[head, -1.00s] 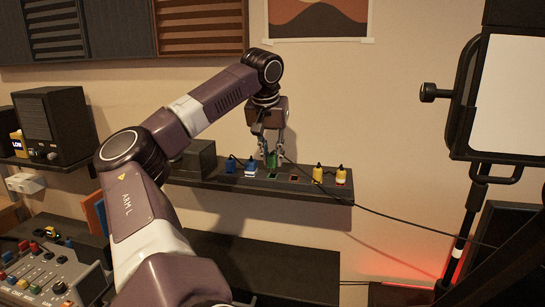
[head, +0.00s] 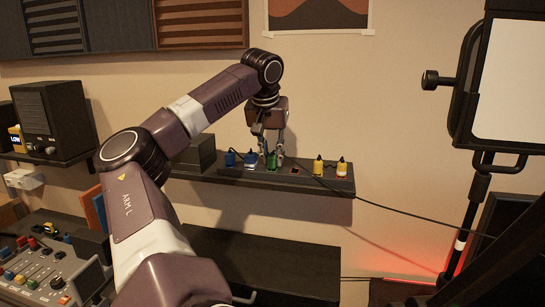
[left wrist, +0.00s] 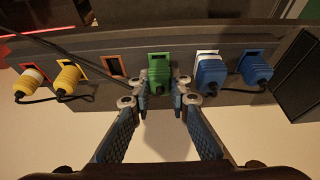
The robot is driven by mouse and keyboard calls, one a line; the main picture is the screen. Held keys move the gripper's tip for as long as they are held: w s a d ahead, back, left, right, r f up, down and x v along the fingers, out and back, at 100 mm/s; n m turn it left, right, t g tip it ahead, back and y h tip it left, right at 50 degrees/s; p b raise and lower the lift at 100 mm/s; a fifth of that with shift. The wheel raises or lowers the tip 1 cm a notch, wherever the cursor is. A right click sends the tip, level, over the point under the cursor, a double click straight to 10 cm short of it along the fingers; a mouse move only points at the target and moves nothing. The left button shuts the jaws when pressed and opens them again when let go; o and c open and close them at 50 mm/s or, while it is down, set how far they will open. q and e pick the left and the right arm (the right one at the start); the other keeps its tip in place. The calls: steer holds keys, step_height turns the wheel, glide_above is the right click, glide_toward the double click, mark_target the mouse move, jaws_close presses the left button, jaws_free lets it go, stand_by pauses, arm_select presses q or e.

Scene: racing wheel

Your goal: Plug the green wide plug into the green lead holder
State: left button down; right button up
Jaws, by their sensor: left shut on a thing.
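The green wide plug (left wrist: 158,75) is between the fingertips of my left gripper (left wrist: 157,97), which is shut on it. In the left wrist view its front end is at the green-framed lead holder (left wrist: 158,57), lined up with it. I cannot tell how deep it sits, since the plug hides most of the opening. In the head view my left gripper (head: 270,155) is at the shelf strip, with the green plug (head: 271,162) between its fingers. My right gripper is not in view.
In the wrist view, an empty orange-framed holder (left wrist: 112,66) is left of the green one. Yellow plugs (left wrist: 67,80) are further left, blue plugs (left wrist: 211,74) close on the right. A dark box (head: 196,153) stands on the shelf (head: 225,182). A black cable (head: 400,217) runs right.

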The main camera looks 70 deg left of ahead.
arm_select(q)
steer(key=shift+f, duration=0.2)
steer(key=c, duration=1.7)
jaws_free()
steer(key=shift+c, duration=0.2)
steer(key=shift+r, duration=0.15)
steer(key=v, duration=1.2)
